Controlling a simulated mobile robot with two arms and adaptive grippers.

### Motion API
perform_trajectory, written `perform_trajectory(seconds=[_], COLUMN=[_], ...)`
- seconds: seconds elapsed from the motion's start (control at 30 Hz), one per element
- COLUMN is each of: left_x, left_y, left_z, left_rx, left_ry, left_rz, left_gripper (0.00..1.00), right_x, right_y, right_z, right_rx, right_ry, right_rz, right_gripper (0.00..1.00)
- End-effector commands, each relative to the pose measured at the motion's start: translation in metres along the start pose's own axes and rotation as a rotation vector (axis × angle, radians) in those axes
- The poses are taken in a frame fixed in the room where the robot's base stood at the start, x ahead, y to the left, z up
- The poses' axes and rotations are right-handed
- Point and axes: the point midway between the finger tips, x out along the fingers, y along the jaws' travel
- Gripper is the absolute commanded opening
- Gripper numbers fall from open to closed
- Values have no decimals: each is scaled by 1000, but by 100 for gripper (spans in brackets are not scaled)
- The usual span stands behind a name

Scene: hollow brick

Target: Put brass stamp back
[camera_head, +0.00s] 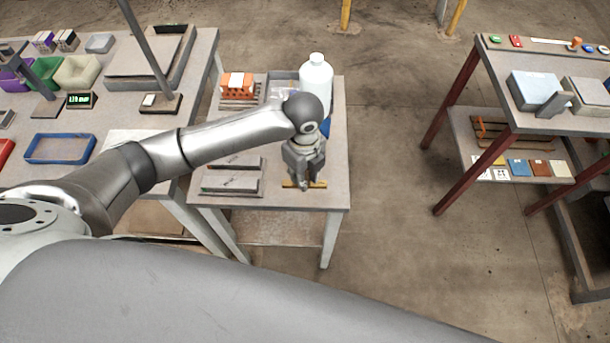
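My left arm reaches in from the left over the small middle table. Its gripper (304,186) points down near the front right of that table. A flat brass-coloured piece (319,184), likely the brass stamp, shows on both sides of the fingertips. The fingers hide its middle. I cannot tell whether the fingers are closed on it or whether it touches the table. My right gripper is not in view.
The small table (332,165) also bears a white bottle (316,76), an orange hollow brick (238,84) and grey trays (232,181) left of the gripper. A bench with a blue tray (60,148) stands left. A red-legged table (500,118) stands right, across open floor.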

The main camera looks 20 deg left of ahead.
Motion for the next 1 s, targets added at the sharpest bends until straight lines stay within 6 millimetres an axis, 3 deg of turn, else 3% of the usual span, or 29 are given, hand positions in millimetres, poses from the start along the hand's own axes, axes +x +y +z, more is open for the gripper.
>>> perform_trajectory(seconds=[0.27,0.53,0.93,0.97,1.0], left_x=[17,49,55,55,55], left_y=[-11,-13,-13,-13,-13], left_z=[9,11,11,11,11], left_rx=[-1,0,1,1,1], left_ry=[1,1,0,0,0], left_rz=[0,1,-1,0,0], left_gripper=[6,6,6,24,29], right_x=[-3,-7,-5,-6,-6], right_y=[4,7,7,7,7], right_z=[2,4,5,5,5], right_rx=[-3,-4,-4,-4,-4], right_ry=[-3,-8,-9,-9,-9], right_rz=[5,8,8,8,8], right_gripper=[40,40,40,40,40])
